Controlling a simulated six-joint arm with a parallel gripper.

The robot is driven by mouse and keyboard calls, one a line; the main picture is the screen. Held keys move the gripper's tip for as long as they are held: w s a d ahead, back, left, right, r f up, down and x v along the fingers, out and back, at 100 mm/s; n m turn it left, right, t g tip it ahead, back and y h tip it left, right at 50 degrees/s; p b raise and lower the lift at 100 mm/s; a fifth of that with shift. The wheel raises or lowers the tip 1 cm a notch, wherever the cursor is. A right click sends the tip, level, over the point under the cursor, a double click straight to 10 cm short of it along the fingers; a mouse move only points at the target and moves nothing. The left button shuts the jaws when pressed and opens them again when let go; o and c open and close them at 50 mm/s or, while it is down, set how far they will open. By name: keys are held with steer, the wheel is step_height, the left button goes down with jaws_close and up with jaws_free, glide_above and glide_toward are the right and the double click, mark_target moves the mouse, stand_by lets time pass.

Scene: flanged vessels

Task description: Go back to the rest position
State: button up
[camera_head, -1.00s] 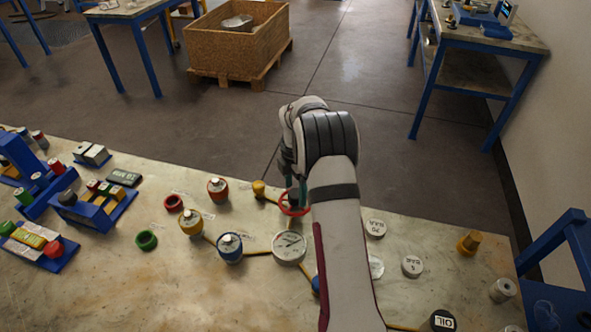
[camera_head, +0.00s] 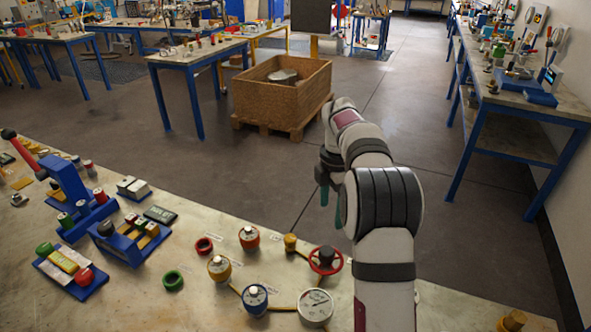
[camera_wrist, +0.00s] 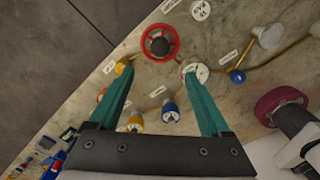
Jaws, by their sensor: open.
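My gripper (camera_head: 331,200) is open and empty, raised clear of the table. In the wrist view its two teal fingers (camera_wrist: 158,80) are spread apart above the table with nothing between them. The red handwheel (camera_head: 326,260) sits on the table beside the yellow pipe, and it also shows in the wrist view (camera_wrist: 160,42). A red vessel (camera_head: 249,238), a yellow vessel (camera_head: 219,268) and a blue vessel (camera_head: 255,299) stand to the left of it. A round gauge (camera_head: 316,308) lies in front of the wheel.
A red ring (camera_head: 204,245) and a green ring (camera_head: 173,281) lie on the table (camera_head: 120,305). Blue racks (camera_head: 135,238) with coloured pieces stand at the left. A wooden crate (camera_head: 283,95) stands on the floor beyond. The floor around my gripper is clear.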

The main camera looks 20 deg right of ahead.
steer(key=s+a+r+m, duration=0.6)
steer(key=s+a+m, duration=0.1)
steer(key=s+a, duration=0.15)
steer(key=s+a+f+m, duration=0.1)
steer(key=s+a+m, duration=0.3)
steer(key=s, duration=0.4)
steer(key=s+a+f+m+y, duration=0.1)
steer(key=s+a+m, duration=0.3)
steer(key=s+m, duration=0.3)
steer(key=s+a+f+m, duration=0.2)
steer(key=s+a+m, duration=0.3)
steer(key=s, duration=0.5)
steer(key=shift+y, duration=0.4)
steer(key=shift+f, duration=0.1)
